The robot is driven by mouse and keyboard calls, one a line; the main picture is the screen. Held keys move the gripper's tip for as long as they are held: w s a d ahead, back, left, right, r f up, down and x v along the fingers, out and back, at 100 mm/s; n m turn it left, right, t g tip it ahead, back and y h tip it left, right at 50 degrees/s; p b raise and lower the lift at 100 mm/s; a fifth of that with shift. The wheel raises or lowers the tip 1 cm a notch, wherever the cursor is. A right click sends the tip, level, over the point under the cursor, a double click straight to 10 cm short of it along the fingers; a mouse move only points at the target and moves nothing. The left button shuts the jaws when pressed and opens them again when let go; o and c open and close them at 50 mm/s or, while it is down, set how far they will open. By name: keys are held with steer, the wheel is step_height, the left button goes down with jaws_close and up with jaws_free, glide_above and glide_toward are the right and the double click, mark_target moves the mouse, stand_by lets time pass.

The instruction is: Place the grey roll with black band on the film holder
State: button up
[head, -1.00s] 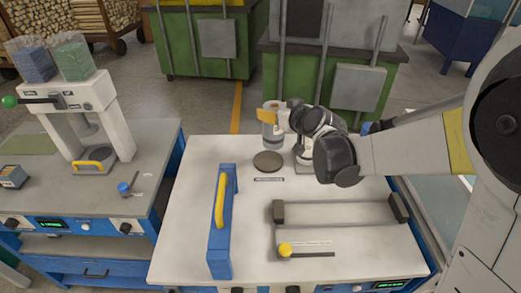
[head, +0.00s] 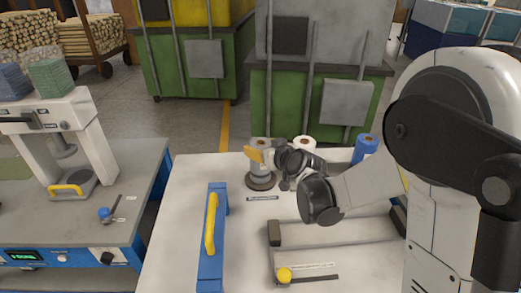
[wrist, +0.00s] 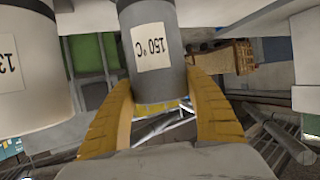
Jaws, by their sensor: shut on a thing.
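My gripper (head: 262,156) is shut on a grey roll with a darker band (head: 262,172). In the wrist view the roll (wrist: 155,55) carries a "150 °C" label and sits between my two yellow fingers (wrist: 165,110). In the head view the roll is upright, directly over a dark round disc (head: 260,187) with a small label in front. Whether it touches the disc I cannot tell. The disc appears to be the film holder, though its label is too small to read. My fingers and wrist partly hide the roll.
A blue bar with a yellow handle (head: 211,225) is at the front left. A frame with dark end blocks (head: 275,234) lies at the right. The tabletop between them is clear.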

steer(key=o, duration=1.4)
steer(key=shift+r, duration=0.1)
steer(key=s+d+r+m+g+h+p, duration=0.1)
steer(key=s+d, duration=0.3)
steer(key=s, duration=0.7)
steer(key=s+d+r+m+g+h+p, duration=0.1)
steer(key=s+d, duration=0.4)
steer(key=s, duration=0.6)
steer(key=s+d+r+m+g+h+p, duration=0.1)
steer(key=s+d+r+m+g+h, duration=0.1)
steer(key=s, duration=0.9)
steer(key=d+r+g+h, duration=0.1)
steer(key=d+r, duration=0.1)
steer(key=d, duration=0.1)
steer(key=shift+s+r+m+g, duration=0.25)
steer(key=shift+r+m+g, duration=0.05)
steer(key=shift+r, duration=0.05)
